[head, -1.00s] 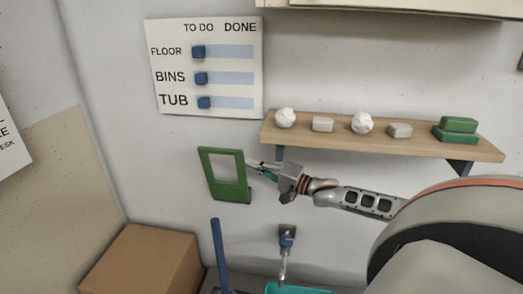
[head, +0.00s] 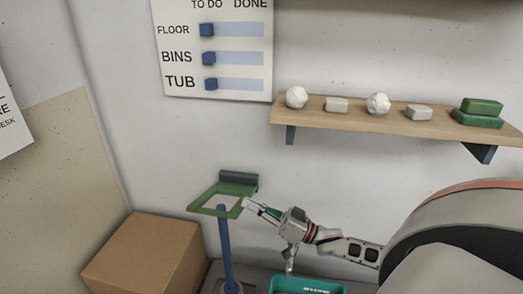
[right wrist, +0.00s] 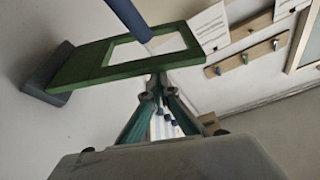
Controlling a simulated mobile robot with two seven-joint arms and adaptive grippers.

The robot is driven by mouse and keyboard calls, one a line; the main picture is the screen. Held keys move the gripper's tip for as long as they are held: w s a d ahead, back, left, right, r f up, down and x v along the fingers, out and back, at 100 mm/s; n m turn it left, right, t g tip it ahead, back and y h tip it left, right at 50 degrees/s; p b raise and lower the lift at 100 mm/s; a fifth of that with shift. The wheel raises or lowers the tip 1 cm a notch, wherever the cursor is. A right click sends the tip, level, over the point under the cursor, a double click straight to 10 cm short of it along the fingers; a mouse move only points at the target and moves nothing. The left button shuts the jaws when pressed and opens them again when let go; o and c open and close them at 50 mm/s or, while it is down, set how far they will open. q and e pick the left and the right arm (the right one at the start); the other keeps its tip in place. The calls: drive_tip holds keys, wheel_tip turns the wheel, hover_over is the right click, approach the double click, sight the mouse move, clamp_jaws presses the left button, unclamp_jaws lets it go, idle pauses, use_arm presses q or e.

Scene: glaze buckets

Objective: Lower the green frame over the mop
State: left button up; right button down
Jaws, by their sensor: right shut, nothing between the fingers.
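The green frame (head: 200,207) is hinged on a dark grey bracket (head: 238,181) on the wall and now lies about level, its opening facing up. The mop's blue handle (head: 226,250) stands upright below it, its top at the frame's front part. I cannot tell whether the top passes through the opening. In the right wrist view the handle (right wrist: 128,17) overlaps one bar of the frame (right wrist: 85,68) and ends at its opening. My right gripper (head: 250,205) is shut and empty, its fingertips at the frame's right edge; contact is unclear. My left gripper is out of view.
A cardboard box (head: 145,258) stands left of the mop. A teal tub (head: 305,285) is at the bottom. A wooden shelf (head: 390,120) with several small items is on the wall above my right arm. A slider board (head: 183,60) hangs upper left.

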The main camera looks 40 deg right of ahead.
use_arm(q)
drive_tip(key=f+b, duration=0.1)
drive_tip(key=b, duration=0.1)
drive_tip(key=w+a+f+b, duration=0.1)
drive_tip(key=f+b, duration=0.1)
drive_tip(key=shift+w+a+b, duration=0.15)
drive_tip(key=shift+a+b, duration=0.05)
drive_tip(key=shift+b, duration=0.15)
use_arm(e)
wheel_tip(320, 180, down, 8)
drive_tip(key=s+a+n+g+y, duration=0.1)
drive_tip(key=n, duration=0.3)
drive_tip(key=shift+a+r+y, duration=0.2)
drive_tip(key=shift+r+y, duration=0.05)
drive_tip(key=shift+y, duration=0.15)
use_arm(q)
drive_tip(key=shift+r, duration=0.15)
use_arm(e)
drive_tip(key=shift+s+f, duration=0.1)
drive_tip(key=shift+f, duration=0.2)
drive_tip(key=r+v, duration=0.1)
drive_tip(key=v, duration=1)
drive_tip(key=shift+s+d, duration=0.3)
